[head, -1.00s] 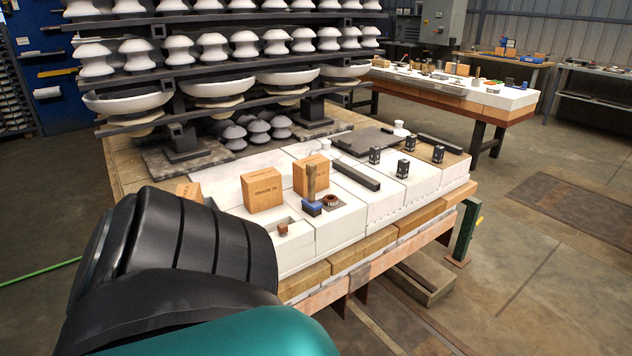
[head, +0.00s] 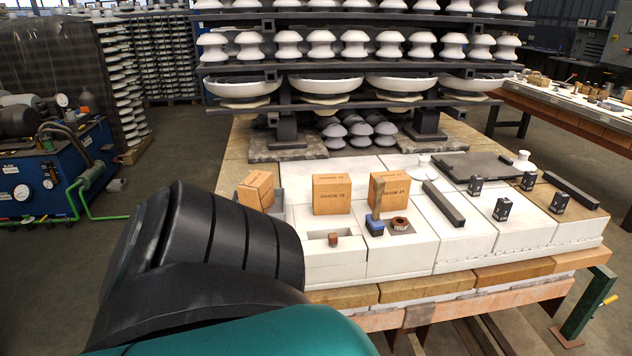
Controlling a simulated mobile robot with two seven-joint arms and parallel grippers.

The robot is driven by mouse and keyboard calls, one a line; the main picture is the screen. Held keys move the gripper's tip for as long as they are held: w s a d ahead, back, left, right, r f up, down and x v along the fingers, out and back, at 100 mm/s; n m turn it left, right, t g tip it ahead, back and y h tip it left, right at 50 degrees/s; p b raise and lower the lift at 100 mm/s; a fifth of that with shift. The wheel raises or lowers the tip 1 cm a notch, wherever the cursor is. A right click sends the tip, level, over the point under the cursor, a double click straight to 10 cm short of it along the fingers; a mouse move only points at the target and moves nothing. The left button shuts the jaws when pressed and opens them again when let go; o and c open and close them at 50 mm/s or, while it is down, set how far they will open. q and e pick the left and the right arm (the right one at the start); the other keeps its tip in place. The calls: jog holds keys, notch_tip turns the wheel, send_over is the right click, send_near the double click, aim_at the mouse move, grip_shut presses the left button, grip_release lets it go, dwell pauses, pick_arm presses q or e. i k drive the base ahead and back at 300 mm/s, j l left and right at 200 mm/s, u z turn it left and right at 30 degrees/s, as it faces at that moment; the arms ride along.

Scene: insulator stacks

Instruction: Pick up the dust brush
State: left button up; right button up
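A small upright piece with a tan handle and a blue-and-dark block at its foot (head: 376,222) stands on the white blocks of the bench. It may be the dust brush, but it is too small to be sure. A dark ring with a reddish centre (head: 400,224) sits just to its right. A large black and teal part of my own body fills the lower left of the head view. Neither of my grippers is in view.
Cardboard boxes (head: 332,194) stand behind and left of the upright piece. A dark bar (head: 443,203) and small black blocks (head: 502,209) lie to the right. Racks of white insulators (head: 340,88) rise behind. A blue machine (head: 50,175) stands at left.

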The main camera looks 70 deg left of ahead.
aim_at(373, 223)
jog(key=u, duration=1.55)
